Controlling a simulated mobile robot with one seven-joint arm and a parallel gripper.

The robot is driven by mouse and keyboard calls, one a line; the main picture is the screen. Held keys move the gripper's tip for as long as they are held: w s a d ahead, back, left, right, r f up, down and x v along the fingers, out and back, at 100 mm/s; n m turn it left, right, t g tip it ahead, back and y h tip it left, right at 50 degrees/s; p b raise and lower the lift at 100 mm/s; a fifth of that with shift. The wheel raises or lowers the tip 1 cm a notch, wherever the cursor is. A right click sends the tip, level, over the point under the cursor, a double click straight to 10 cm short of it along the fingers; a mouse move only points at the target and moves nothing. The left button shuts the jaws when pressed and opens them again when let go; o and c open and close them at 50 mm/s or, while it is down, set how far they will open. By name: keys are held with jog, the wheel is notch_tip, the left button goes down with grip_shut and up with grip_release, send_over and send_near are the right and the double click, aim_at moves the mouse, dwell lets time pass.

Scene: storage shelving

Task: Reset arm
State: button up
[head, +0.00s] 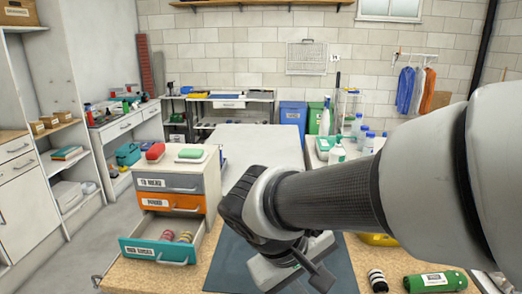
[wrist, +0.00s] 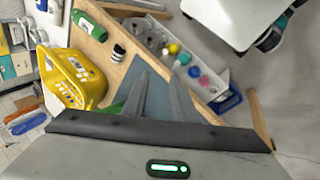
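My arm reaches in from the right of the head view and bends down over the grey-blue mat (head: 232,262) on the wooden worktop. My gripper (head: 318,278) is low over that mat, partly hidden by my own wrist. In the wrist view, the two grey fingers of my gripper (wrist: 161,75) stand apart with a gap between their tips. Nothing shows between them.
A small drawer cabinet (head: 170,188) stands left of my arm, its teal bottom drawer (head: 150,250) pulled out with rolls inside. A yellow basket (wrist: 72,77) stands beside the worktop items.

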jog(key=s+d+r+m+t+y, duration=0.2)
jog(key=s+d+r+m+y, duration=0.3)
jog(key=r, duration=0.1)
notch_tip(320, 180, up, 21)
jog(key=p, duration=2.1)
jog(key=shift+a+t, duration=0.3)
